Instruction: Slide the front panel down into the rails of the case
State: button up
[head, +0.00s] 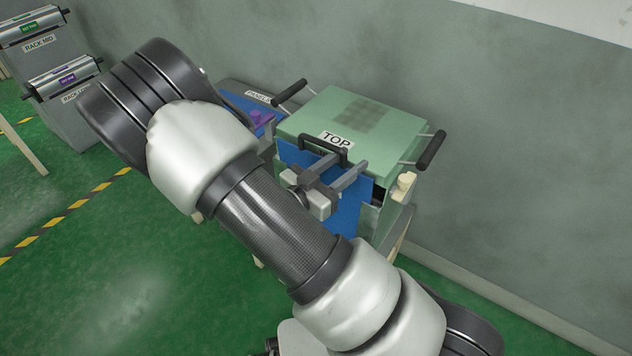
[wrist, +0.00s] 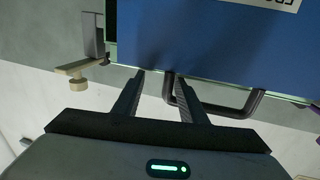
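The green case (head: 365,112) with a "TOP" label stands at the back. The blue front panel (head: 350,205) stands upright at its front, with a black handle (head: 318,149) at its top edge. The panel fills the upper wrist view (wrist: 200,40), and the handle shows below it (wrist: 245,108). My gripper (head: 347,166) is at the panel's top edge by the handle's right end; its two fingers are apart. In the wrist view the fingers (wrist: 160,80) are open, with one handle leg near the right finger. How far the panel sits in the rails is hidden.
Black side handles (head: 430,150) stick out from the case. A cream knob (head: 405,183) is at its right front corner. A "PANELS" stand (head: 258,97) with a purple-handled piece is at left. Grey racks (head: 60,95) stand far left; a wall runs behind.

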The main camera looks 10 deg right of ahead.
jog(key=p+v, duration=0.1)
jog(key=v, duration=1.4)
jog(key=shift+s+a, duration=0.25)
